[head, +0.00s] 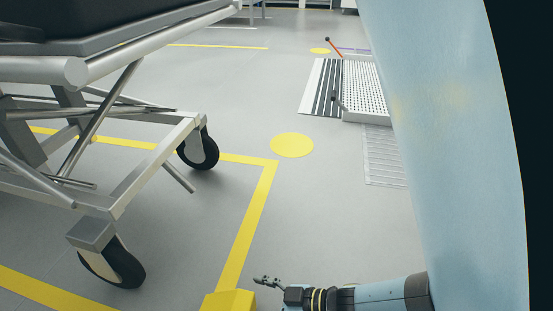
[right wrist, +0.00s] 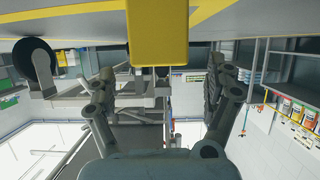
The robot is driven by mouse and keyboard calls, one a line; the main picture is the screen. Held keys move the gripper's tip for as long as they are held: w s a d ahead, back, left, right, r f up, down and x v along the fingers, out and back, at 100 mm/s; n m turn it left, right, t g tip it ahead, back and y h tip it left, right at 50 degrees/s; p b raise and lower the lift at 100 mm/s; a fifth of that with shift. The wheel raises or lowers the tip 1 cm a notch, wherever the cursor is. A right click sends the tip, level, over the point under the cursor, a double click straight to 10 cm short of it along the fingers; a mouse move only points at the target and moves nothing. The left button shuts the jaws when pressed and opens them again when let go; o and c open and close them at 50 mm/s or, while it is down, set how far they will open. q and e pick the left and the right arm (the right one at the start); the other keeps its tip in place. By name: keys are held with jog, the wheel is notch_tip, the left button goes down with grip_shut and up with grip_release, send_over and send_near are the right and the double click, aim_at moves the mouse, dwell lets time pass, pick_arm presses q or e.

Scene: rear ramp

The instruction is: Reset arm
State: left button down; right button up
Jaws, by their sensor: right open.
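My right gripper (head: 268,282) shows small at the bottom of the head view, at the end of my blue and dark grey arm. In the right wrist view its two fingers stand wide apart, and the gripper (right wrist: 160,76) is open with nothing held between them. A yellow block (head: 228,302) is just left of the gripper in the head view. A yellow block also shows at the top middle of the right wrist view (right wrist: 158,30), beyond the fingers. My left gripper is not in view.
A wheeled stretcher (head: 165,150) fills the left, its casters near yellow floor lines (head: 250,222). A metal ramp (head: 365,90) with a striped edge lies at the back right, partly hidden by my arm. A yellow floor disc (head: 292,145) lies on clear grey floor between.

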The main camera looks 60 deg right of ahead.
jog(key=shift+v, duration=2.8)
